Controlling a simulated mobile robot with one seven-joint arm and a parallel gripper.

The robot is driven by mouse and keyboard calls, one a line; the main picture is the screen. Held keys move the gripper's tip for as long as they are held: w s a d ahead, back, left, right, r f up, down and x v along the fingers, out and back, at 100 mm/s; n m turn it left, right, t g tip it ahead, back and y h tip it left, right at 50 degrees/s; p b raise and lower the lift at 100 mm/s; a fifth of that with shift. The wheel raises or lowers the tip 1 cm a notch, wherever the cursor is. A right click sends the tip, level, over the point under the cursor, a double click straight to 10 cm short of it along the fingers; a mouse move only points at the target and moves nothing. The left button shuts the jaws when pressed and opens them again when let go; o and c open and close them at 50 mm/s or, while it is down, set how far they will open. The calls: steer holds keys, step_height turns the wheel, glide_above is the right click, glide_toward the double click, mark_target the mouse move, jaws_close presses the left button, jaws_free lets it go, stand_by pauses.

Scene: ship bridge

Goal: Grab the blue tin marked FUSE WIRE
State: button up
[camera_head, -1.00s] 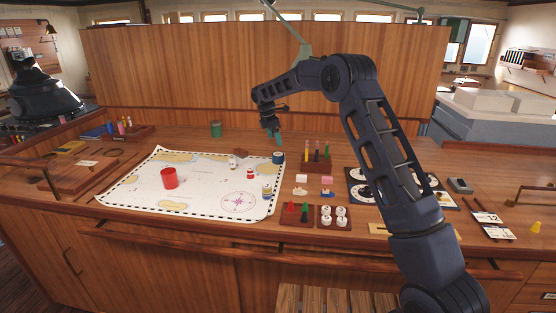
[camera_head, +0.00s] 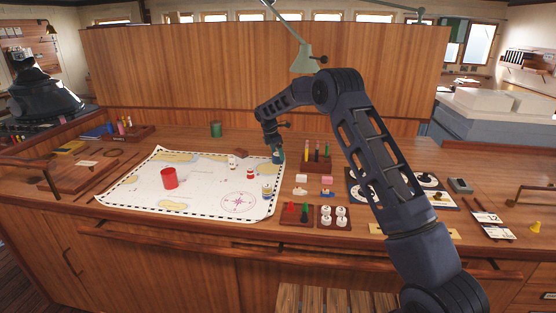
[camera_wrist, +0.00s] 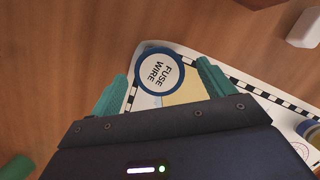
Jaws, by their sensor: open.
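The blue tin (camera_wrist: 159,71) shows in the wrist view from above, with a white round lid reading FUSE WIRE and a blue rim. It stands at the chart's upper right corner. In the head view the tin (camera_head: 277,158) is partly hidden by my gripper. My gripper (camera_wrist: 160,82) is open, with one teal finger on each side of the tin in the wrist view. I cannot tell whether the fingers touch it. In the head view my gripper (camera_head: 277,150) points down, right at the tin.
The chart (camera_head: 140,185) carries a red cup (camera_head: 169,178) and several small tins. A rack with coloured sticks (camera_head: 316,165) stands just right of my gripper. A green cup (camera_head: 215,129) stands at the back. The counter behind the chart is mostly clear.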

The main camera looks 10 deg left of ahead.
steer(key=shift+x, duration=1.25)
steer(key=c, duration=1.1)
